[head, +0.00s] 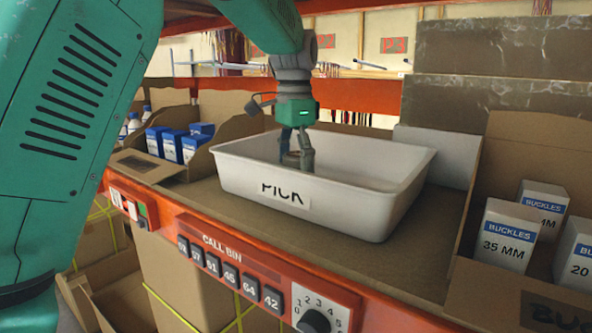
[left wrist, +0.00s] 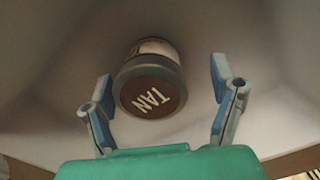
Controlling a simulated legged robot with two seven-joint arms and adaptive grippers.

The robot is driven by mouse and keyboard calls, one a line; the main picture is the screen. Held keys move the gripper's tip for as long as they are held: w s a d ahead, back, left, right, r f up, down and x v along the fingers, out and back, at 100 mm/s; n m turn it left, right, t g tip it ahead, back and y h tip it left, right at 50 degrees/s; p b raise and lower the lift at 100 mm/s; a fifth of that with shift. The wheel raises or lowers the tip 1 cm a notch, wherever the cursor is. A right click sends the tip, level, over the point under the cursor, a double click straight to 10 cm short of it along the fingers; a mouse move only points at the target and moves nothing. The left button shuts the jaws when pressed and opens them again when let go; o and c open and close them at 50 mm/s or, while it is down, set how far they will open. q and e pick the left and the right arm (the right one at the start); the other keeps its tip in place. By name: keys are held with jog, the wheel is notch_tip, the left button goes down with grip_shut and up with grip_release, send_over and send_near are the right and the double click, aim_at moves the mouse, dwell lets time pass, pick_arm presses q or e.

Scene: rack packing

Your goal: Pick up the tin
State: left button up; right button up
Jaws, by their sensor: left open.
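A round tin with a brown top marked TAN (left wrist: 150,92) lies in the white bin, seen in the left wrist view. The white bin (head: 377,213), labelled PICK, stands on the shelf in the head view. My left gripper (head: 296,160) reaches down into the bin from above. In the left wrist view its two fingers (left wrist: 165,95) are apart, one on each side of the tin, with gaps between them and the tin. The tin is hidden by the bin's front wall in the head view. My right gripper is not in view.
A cardboard box of buckles cartons (head: 508,235) stands right of the bin. A cardboard box with blue-and-white cartons (head: 172,146) stands to the left. The orange shelf edge (head: 200,232) with a call-bin panel runs along the front.

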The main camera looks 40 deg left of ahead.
pick_arm(q)
jog(key=shift+w+d+f, duration=0.1)
jog(key=shift+d+f, duration=0.3)
jog(key=shift+f, duration=0.35)
jog(key=shift+d, duration=0.35)
jog(key=shift+r, duration=0.15)
jog(key=c, duration=1.4)
jog(key=shift+o, duration=0.2)
jog(key=shift+a, duration=0.3)
